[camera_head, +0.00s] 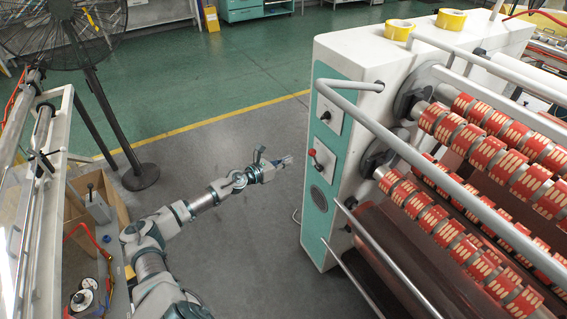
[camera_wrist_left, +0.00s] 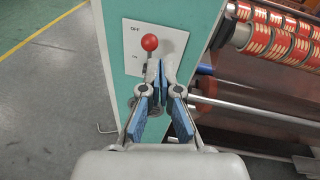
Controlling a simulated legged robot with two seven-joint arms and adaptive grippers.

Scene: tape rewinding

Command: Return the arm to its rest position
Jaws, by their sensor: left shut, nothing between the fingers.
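My left arm (camera_head: 205,197) reaches in from the lower left of the head view, stretched toward the machine. My left gripper (camera_head: 287,160) is shut and empty, a short way left of the machine's end panel. In the wrist view the blue-padded fingers (camera_wrist_left: 164,85) come together at their tips in front of the panel. A lever with a red ball knob (camera_wrist_left: 149,43) stands on a white plate marked OFF at its top, just beyond the fingertips. The red knob also shows in the head view (camera_head: 312,153), right of the gripper and apart from it. My right gripper is not in view.
The rewinding machine (camera_head: 345,50) fills the right side, with red-banded rolls (camera_head: 490,150) and grey rails. Yellow tape rolls (camera_head: 399,30) lie on top. A black fan (camera_head: 62,30) and a cardboard box (camera_head: 100,195) stand left. The grey floor (camera_head: 230,240) between is clear.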

